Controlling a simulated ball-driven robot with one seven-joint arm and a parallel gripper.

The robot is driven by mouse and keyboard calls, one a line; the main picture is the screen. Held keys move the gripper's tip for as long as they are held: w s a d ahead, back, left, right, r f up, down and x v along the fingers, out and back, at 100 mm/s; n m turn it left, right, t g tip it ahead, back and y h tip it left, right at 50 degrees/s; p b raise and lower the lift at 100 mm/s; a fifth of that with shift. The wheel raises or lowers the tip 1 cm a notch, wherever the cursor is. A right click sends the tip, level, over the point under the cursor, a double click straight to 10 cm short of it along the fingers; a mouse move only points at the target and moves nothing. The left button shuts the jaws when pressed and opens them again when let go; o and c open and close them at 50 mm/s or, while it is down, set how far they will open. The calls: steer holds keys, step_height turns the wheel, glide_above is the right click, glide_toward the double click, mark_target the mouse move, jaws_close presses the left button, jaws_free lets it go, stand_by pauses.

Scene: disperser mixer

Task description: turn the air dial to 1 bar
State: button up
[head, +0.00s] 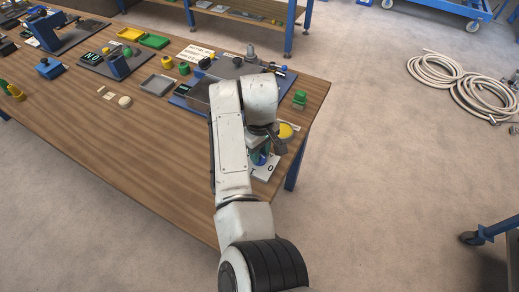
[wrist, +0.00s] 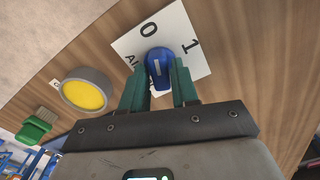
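The air dial is a blue knob (wrist: 159,68) with a pale mark, on a white plate (wrist: 128,42) marked 0, 1 and partly hidden lettering. In the wrist view the 0 is above the knob and the 1 is to its upper right. My gripper (wrist: 160,72) has its two green fingers on either side of the knob. I cannot tell whether they touch it. In the head view the white plate (head: 266,173) lies near the table's right end, and my arm hides much of the dial.
A round yellow button in a grey housing (wrist: 84,95) stands beside the plate, with a green block (wrist: 36,127) beyond it. The wooden table (head: 130,120) holds several devices and trays towards its back and left. A hose coil (head: 455,80) lies on the floor at the right.

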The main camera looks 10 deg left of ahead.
jaws_close()
steer(key=m+p, duration=0.1)
steer(key=m, duration=0.1)
steer(key=shift+r+m, duration=0.1)
steer(key=shift+m, duration=0.3)
steer(key=m+p, duration=0.1)
steer(key=m, duration=0.2)
steer(key=shift+m, duration=0.3)
steer(key=m+p, duration=0.1)
steer(key=m, duration=0.2)
steer(key=shift+m+p, duration=0.35)
steer(key=shift+m, duration=1.75)
